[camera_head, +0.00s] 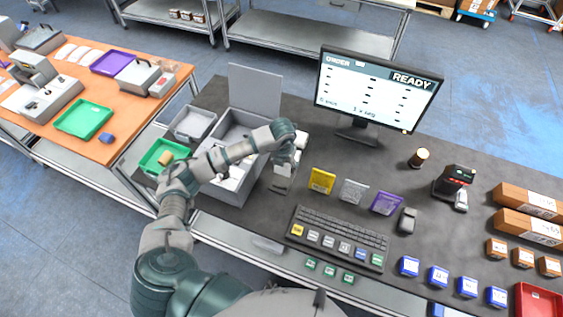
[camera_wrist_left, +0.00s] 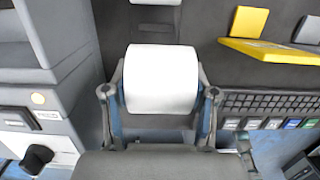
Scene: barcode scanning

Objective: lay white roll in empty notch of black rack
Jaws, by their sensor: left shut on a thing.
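In the left wrist view, a white roll (camera_wrist_left: 160,80) sits between the two fingers of my left gripper (camera_wrist_left: 160,92), which is shut on it. A second white piece (camera_wrist_left: 155,2) shows at the top edge of that view. In the head view my left gripper (camera_head: 286,158) is over the dark table, just right of the open grey box. A white piece (camera_head: 301,139), probably a roll, shows beside the gripper. The black rack and its empty notch cannot be told apart from the dark table. My right gripper is not in view.
The grey box (camera_head: 238,185) with a raised lid stands left of the gripper. The keyboard (camera_head: 338,238), a yellow card stand (camera_head: 321,181) and the monitor (camera_head: 378,88) stand to the right. A green tray (camera_head: 163,158) is at the left.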

